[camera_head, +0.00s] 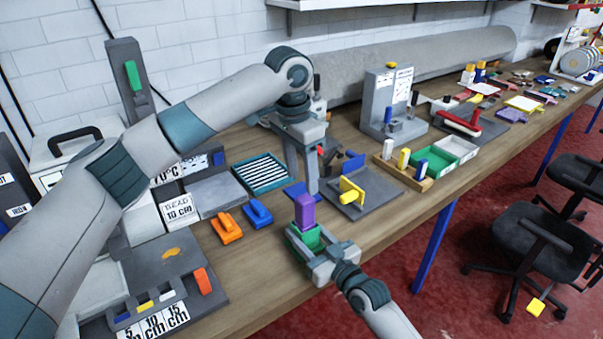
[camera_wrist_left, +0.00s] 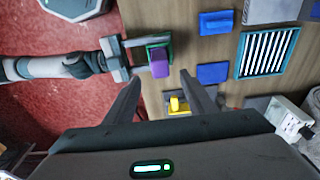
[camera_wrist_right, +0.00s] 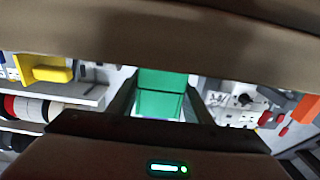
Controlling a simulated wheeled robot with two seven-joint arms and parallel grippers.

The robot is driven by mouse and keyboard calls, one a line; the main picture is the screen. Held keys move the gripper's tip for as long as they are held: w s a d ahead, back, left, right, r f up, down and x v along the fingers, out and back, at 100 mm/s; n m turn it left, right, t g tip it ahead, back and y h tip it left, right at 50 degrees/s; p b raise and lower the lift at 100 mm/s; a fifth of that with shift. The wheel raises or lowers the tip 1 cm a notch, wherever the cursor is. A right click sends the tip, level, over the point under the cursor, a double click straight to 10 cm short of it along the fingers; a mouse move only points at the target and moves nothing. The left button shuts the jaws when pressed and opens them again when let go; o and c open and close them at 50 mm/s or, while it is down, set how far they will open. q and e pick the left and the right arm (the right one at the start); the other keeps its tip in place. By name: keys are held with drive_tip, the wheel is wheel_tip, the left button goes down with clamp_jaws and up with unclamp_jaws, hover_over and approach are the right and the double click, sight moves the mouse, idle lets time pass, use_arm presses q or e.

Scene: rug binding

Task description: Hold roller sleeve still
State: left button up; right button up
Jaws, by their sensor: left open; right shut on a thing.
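A green box-like piece (camera_head: 311,239), which I take for the roller sleeve, is at the table's front edge. A purple block (camera_head: 304,211) stands up from it. My right gripper (camera_head: 308,243) is shut on the green piece; the right wrist view shows the green piece (camera_wrist_right: 161,92) between the fingers. My left gripper (camera_head: 302,184) is open and empty, pointing down above the table, behind the purple block. In the left wrist view the purple block (camera_wrist_left: 159,63) shows beyond the fingertips. The lower part of the green piece is hidden by the right gripper.
A grey plate with a yellow piece (camera_head: 351,190) lies right of the left gripper. Blue (camera_head: 258,213) and orange (camera_head: 226,227) pieces lie to the left, below a slatted teal tray (camera_head: 262,173). A grey upright stand (camera_head: 387,98) is behind right.

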sight(306, 209)
use_arm(q)
drive_tip(key=shift+f, duration=0.1)
idle(0.3)
drive_tip(key=f, duration=0.8)
drive_tip(key=d+f, duration=0.1)
drive_tip(key=f, duration=0.2)
drive_tip(key=shift+w+f, duration=0.4)
drive_tip(key=c, duration=1.2)
drive_tip(key=o, duration=0.4)
drive_tip(key=c, duration=0.4)
drive_tip(key=shift+o, duration=0.2)
drive_tip(key=shift+r, duration=0.1)
drive_tip(key=shift+r, duration=0.15)
